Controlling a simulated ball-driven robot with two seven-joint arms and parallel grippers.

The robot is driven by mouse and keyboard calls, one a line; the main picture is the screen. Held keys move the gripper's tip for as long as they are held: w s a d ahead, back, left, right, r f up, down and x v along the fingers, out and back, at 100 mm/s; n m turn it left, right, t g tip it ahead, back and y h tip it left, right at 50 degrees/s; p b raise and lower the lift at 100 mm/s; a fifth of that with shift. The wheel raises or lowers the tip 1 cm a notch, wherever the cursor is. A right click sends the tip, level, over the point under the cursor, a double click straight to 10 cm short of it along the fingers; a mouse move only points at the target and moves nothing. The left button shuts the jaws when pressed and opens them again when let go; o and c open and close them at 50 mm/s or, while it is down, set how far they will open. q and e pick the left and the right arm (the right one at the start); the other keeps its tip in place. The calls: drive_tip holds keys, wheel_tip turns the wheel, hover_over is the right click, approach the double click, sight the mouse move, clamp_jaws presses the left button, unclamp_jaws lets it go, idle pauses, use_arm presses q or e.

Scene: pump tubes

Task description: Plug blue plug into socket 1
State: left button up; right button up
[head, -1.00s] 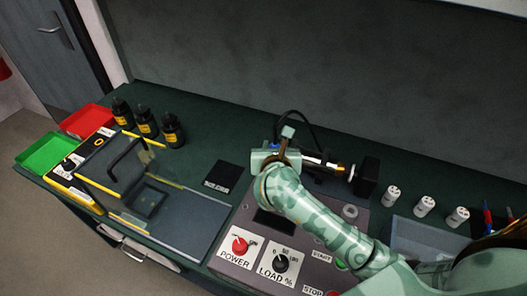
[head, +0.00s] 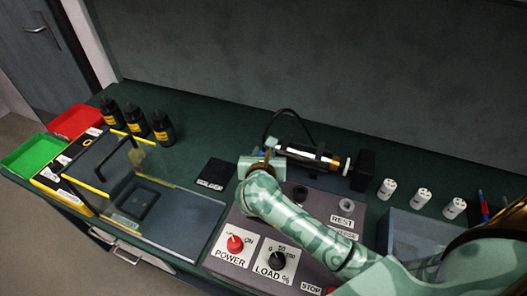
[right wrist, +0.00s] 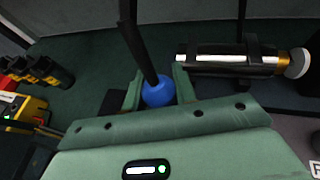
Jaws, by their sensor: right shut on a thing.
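My right gripper (head: 268,156) is above the back left of the grey control console (head: 228,262). In the right wrist view my right gripper (right wrist: 158,92) is shut on the blue plug (right wrist: 158,93), which sits between its two fingers. A black cable (right wrist: 137,45) rises from the plug. In the head view the plug is hidden by the gripper, and the cable (head: 284,111) arcs behind it. A dark round hole (head: 300,192) and a light ring (head: 346,205) near the REST label show on the console. I cannot read a socket 1 label. My left gripper is not in view.
White cylinders (head: 386,189) stand at the right. A clear-lidded yellow-edged box (head: 140,160) and dark bottles (head: 162,128) are at the left.

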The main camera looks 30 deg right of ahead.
drive_tip(key=shift+f+b, duration=1.1)
drive_tip(key=shift+f, duration=0.6)
drive_tip(key=shift+f+b, duration=1.6)
drive_tip(key=shift+f, duration=0.35)
drive_tip(key=o, duration=1)
drive_tip(key=shift+o, duration=0.2)
drive_tip(key=shift+s, duration=0.1)
drive_tip(key=p+v, duration=0.2)
drive_tip(key=v, duration=1.4)
drive_tip(key=shift+p, duration=0.35)
